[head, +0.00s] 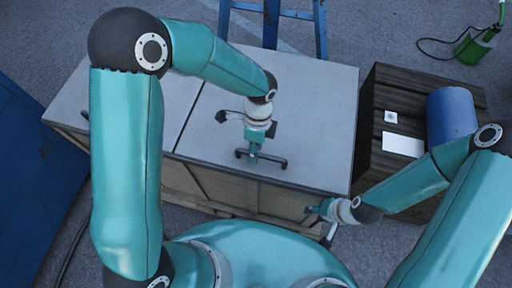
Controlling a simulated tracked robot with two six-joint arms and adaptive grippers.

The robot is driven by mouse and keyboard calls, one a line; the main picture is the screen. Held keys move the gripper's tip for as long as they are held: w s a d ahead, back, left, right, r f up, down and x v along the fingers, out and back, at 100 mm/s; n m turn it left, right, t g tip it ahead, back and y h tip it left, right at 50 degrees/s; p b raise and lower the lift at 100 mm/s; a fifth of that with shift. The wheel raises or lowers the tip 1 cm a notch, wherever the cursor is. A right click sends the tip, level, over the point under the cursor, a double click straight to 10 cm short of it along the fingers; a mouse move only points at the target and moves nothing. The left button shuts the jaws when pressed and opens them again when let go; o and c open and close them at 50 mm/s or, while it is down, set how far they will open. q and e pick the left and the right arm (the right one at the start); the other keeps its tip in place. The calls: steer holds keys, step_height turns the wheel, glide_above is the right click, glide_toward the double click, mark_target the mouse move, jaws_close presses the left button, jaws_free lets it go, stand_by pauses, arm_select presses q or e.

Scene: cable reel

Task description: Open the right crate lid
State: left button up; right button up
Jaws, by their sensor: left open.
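The right crate lid (305,110) is a flat grey panel lying closed on the wooden crate (240,190). A dark bar handle (277,162) is near its front edge. My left gripper (254,152) is open and points down at the middle of this handle, partly covering it. I cannot tell whether it touches the handle. My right gripper (318,213) is low beside the crate's front right corner, apart from the lid; its small dark fingers do not show clearly whether they are open.
The left crate lid (185,100) lies closed, partly hidden by my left arm. Dark slatted wood (395,175) at the right bears a blue barrel (452,115) and white sheets (402,144). A blue frame (271,25) stands behind. A green can (474,47) is at the far right.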

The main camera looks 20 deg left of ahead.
arm_select(q)
jaws_close()
stand_by(0.3)
steer(key=shift+r, duration=0.15)
